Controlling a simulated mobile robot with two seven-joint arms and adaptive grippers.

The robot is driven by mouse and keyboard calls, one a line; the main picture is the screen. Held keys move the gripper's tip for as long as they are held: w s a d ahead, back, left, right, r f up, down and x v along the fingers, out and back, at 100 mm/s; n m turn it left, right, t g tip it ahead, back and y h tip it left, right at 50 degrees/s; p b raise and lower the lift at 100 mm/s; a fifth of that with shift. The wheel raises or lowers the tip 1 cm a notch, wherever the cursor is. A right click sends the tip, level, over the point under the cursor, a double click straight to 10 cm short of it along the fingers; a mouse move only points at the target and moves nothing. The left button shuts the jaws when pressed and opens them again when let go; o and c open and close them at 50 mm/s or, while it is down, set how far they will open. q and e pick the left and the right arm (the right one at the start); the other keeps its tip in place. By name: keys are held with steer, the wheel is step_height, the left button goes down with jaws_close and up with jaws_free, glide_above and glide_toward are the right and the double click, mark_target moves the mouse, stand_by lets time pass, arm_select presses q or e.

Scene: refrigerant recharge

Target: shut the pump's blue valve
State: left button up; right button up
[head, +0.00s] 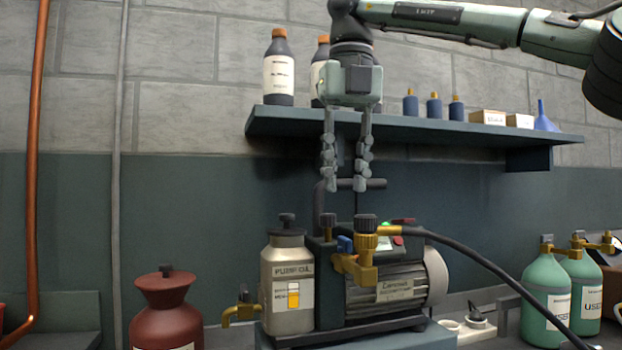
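The pump (395,290) is a dark machine with a grey motor on a bench, with a brass fitting (356,270) at its front. The blue valve (345,244) is a small blue handle on that brass fitting, left of the brass connector where a black hose joins. My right gripper (345,187) points straight down above the blue valve, with a gap between its fingertips and the valve. Its two fingers are apart, with no object visibly held. My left gripper is out of view.
A pump-oil bottle (286,283) stands close left of the valve. A black hose (470,255) arcs right toward green cylinders (546,290). A wall shelf (420,125) with bottles is behind my gripper. A red vessel (166,312) stands at left.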

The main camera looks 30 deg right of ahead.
mark_target(345, 238)
steer(key=shift+s+a, duration=0.1)
steer(key=shift+s+f, duration=0.1)
steer(key=shift+f, duration=0.2)
step_height(345, 238, down, 3)
steer(key=shift+f, duration=0.2)
steer(key=f, duration=0.4)
steer(key=shift+w+d+f, duration=0.2)
steer(key=shift+w+d, duration=0.05)
steer(key=shift+w, duration=0.1)
steer(key=c, duration=0.5)
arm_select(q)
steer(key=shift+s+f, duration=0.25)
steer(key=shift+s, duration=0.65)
arm_select(e)
jaws_close()
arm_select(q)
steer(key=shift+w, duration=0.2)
